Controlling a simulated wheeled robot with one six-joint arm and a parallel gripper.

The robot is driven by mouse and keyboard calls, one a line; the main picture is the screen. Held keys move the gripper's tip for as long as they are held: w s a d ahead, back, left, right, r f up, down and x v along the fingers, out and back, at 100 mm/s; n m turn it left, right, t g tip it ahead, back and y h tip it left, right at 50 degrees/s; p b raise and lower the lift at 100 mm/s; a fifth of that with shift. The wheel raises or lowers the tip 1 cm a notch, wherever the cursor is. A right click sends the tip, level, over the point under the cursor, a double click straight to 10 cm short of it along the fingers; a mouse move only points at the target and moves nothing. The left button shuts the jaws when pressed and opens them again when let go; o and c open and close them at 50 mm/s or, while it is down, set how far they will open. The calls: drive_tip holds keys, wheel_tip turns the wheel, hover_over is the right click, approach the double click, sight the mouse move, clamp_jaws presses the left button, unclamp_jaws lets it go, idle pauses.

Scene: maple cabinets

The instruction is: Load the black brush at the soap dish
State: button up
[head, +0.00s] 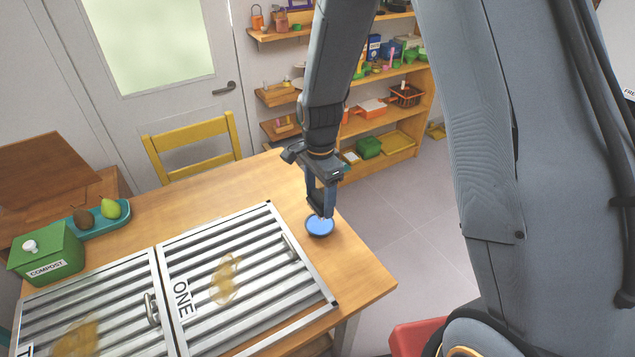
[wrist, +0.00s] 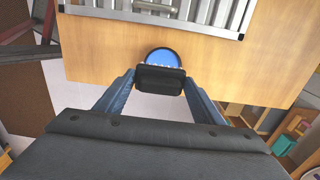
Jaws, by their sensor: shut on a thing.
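The black brush (wrist: 160,80) is held between the two blue fingers of my gripper (wrist: 160,84) in the wrist view. A thin light line, perhaps bristles, shows along its far edge. In the head view my gripper (head: 322,203) points down at the right part of the wooden table, and the brush is hard to make out there. The soap dish is a small round blue dish (head: 319,228) on the table, just below the fingertips. It also shows in the wrist view (wrist: 161,56), partly hidden behind the brush. Whether the brush touches the dish I cannot tell.
A metal slatted panel marked ONE (head: 245,285) lies left of the dish, with brownish smears. A green compost box (head: 46,255) and a teal tray (head: 98,222) with fruit stand farther left. A yellow chair (head: 190,143) and shelves (head: 410,120) are behind the table (head: 362,275).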

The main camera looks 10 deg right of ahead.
sight(320, 210)
drive_tip(key=shift+w+f, duration=0.15)
drive_tip(key=shift+w, duration=0.25)
wheel_tip(320, 210, down, 6)
drive_tip(key=b, duration=0.5)
drive_tip(key=shift+d, duration=0.1)
drive_tip(key=shift+s+f, duration=0.1)
drive_tip(key=shift+f, duration=0.35)
idle(2.3)
drive_tip(key=shift+r, duration=0.1)
drive_tip(key=shift+r+p, duration=2.8)
drive_tip(key=shift+r, duration=0.7)
